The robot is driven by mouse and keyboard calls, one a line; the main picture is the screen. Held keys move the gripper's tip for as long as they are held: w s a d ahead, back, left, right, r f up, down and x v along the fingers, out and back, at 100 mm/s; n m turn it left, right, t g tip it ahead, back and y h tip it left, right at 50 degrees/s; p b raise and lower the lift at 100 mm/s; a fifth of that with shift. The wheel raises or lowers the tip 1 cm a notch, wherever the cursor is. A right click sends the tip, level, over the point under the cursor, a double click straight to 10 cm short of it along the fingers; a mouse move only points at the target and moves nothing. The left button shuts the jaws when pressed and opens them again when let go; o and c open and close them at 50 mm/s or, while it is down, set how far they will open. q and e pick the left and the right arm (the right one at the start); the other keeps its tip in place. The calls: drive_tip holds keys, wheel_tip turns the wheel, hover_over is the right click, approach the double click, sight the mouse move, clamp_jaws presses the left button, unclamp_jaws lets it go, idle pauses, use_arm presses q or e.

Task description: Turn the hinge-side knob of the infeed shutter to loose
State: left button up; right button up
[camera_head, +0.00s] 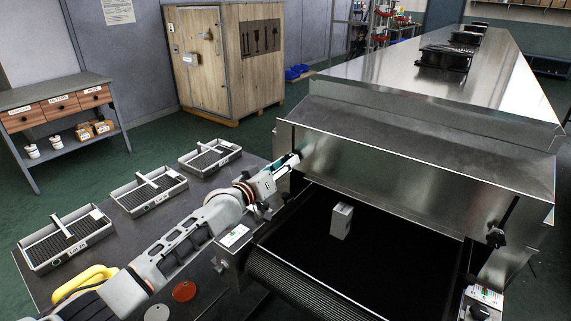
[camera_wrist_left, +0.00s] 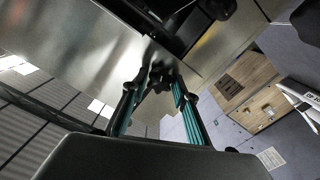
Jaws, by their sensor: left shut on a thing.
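The stainless infeed shutter (camera_head: 400,187) hangs at the dryer's mouth, above the black belt. My left gripper (camera_head: 293,160) reaches to the shutter's left side. In the left wrist view my left gripper (camera_wrist_left: 160,84) has its two teal-lined fingers closed on a dark lobed knob (camera_wrist_left: 156,77) at the steel side. In the head view that knob is hidden by the gripper. Its turned position cannot be read. A second black knob (camera_head: 496,237) sits on the right side of the mouth, untouched. Which knob is hinge-side is not marked in view. My right gripper is not in view.
A pale box (camera_head: 342,220) stands on the belt (camera_head: 290,237). A small control box (camera_head: 234,238) is beside the belt's left edge, under my arm. Several grey trays (camera_head: 148,189), a yellow-handled item (camera_head: 84,280) and a red disc (camera_head: 184,291) lie on the left table.

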use_arm(q)
drive_tip(key=o, duration=1.1)
drive_tip(key=shift+s+a, duration=0.3)
drive_tip(key=shift+s, duration=0.25)
drive_tip(key=v, duration=1.1)
drive_tip(key=shift+w, duration=0.1)
